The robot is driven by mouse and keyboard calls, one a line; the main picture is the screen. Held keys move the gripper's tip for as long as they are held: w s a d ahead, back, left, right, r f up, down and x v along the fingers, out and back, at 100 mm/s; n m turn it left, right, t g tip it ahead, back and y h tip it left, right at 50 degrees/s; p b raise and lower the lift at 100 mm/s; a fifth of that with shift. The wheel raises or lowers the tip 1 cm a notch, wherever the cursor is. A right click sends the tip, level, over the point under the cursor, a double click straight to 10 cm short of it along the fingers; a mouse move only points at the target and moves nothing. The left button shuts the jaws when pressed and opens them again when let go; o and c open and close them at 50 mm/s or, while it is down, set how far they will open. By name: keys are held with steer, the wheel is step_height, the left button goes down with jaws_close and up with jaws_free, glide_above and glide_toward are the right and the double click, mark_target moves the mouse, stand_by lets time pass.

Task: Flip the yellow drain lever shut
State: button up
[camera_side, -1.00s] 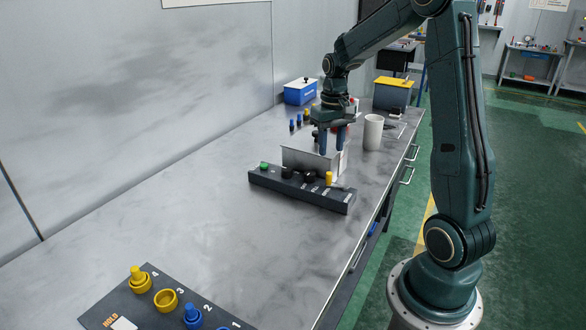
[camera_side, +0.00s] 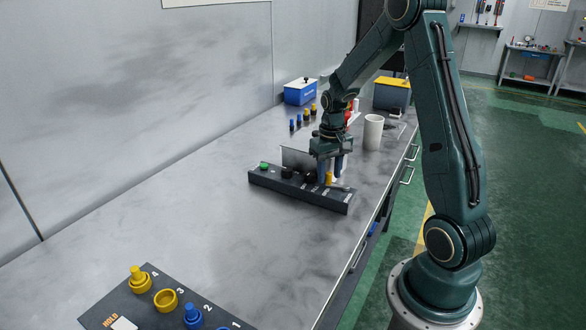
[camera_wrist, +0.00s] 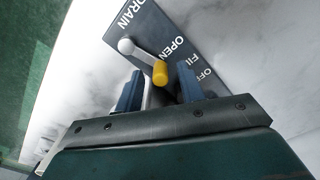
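The drain lever has a yellow grip (camera_side: 329,178) at the right end of the dark control panel (camera_side: 300,190). In the wrist view, the lever's yellow grip (camera_wrist: 160,73) sits on a grey metal arm angled from a round pivot (camera_wrist: 126,46), near the words DRAIN and OPEN. My gripper (camera_side: 331,170) is just over that end of the panel, pointing down. In the wrist view my gripper (camera_wrist: 160,88) has its two blue fingers apart, with the yellow grip in line with the gap. I cannot tell whether a finger touches it.
A grey metal box (camera_side: 297,158) stands behind the panel. A white cup (camera_side: 373,131) is at the right. Blue (camera_side: 300,93) and yellow-grey (camera_side: 391,95) boxes stand at the back. A HOLD board (camera_side: 130,305) lies in front, with clear bench between.

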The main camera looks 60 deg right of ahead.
jaws_close()
steer(key=shift+d+m, duration=0.1)
steer(key=shift+m, duration=0.2)
steer(key=shift+w+d+r+m, duration=0.1)
steer(key=shift+d+m, duration=0.4)
steer(key=shift+m, duration=0.6)
jaws_free()
step_height(320, 180, up, 14)
